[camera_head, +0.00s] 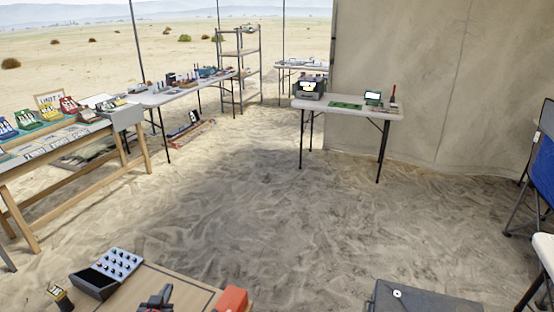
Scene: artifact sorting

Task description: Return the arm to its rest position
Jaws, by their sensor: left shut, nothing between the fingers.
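My left gripper (157,297) shows at the bottom edge, a dark shape low over the near wooden table (190,290). Its fingers are shut with nothing between them. Most of my left arm is cut off below the frame. My right gripper is not in view.
A dark grey case (425,300) is at bottom right. Long tables (60,140) stand left, a white table (345,108) behind. Open sand lies between.

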